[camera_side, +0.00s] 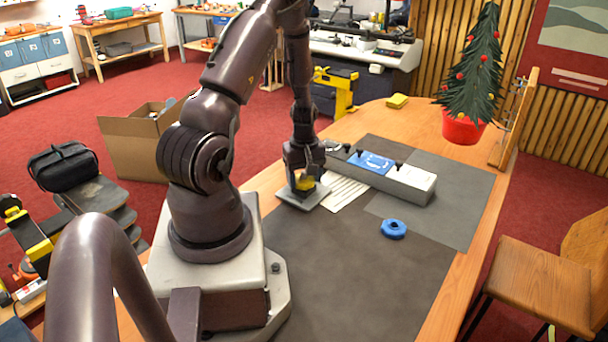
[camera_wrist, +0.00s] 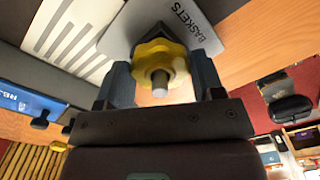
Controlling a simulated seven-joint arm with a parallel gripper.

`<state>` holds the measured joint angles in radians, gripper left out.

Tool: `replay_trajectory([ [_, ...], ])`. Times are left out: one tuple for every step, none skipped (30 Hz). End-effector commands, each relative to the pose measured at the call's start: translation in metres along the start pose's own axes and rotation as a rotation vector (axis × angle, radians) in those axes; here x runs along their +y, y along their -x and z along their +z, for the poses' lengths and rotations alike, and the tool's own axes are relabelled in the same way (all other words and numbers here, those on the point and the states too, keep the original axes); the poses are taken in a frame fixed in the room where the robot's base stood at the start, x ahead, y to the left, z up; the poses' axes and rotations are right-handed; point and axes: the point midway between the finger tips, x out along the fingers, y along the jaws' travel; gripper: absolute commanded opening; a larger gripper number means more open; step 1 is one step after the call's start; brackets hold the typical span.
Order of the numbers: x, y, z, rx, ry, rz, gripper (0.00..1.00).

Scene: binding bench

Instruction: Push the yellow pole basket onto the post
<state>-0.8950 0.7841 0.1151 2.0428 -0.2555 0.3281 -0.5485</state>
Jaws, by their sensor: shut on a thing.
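The yellow pole basket (camera_wrist: 176,58) is a lobed ring between the two fingers of my gripper (camera_wrist: 163,80), which is shut on it. A pale post (camera_wrist: 160,90) shows its round end through the ring's middle, so the basket appears to be around it. Below is a grey plate (camera_wrist: 196,16) marked "BASKETS". In the side view my gripper (camera_side: 304,178) points down, with the yellow basket (camera_side: 304,184) low over the grey plate (camera_side: 313,199). Whether the basket touches the plate cannot be told.
A long grey block (camera_side: 410,186) with dark knobs and a blue label stands right of my gripper, beside a striped white sheet (camera_side: 344,192). A blue lobed ring (camera_side: 393,229) lies on the dark mat (camera_side: 350,280). A potted tree (camera_side: 463,127) stands at the far right. The front mat is clear.

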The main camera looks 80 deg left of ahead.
Motion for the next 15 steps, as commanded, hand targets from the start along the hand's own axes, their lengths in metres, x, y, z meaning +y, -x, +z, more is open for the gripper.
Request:
replay_trajectory([
  [0.0,-0.0001,0.0,0.0,0.0,0.0,0.39],
  [0.0,-0.0001,0.0,0.0,0.0,0.0,0.39],
  [0.0,-0.0001,0.0,0.0,0.0,0.0,0.39],
  [0.0,-0.0001,0.0,0.0,0.0,0.0,0.39],
  [0.0,-0.0001,0.0,0.0,0.0,0.0,0.39],
  [0.0,0.0,0.0,0.0,0.0,0.0,0.39],
  [0.0,0.0,0.0,0.0,0.0,0.0,0.39],
  [0.0,0.0,0.0,0.0,0.0,0.0,0.39],
  [0.0,0.0,0.0,0.0,0.0,0.0,0.66],
  [0.0,0.0,0.0,0.0,0.0,0.0,0.73],
  [0.0,0.0,-0.0001,0.0,0.0,0.0,0.8],
  [0.0,0.0,0.0,0.0,0.0,0.0,0.89],
  [0.0,0.0,-0.0001,0.0,0.0,0.0,0.91],
  [0.0,0.0,0.0,0.0,0.0,0.0,0.91],
  [0.0,0.0001,-0.0001,0.0,0.0,0.0,0.91],
])
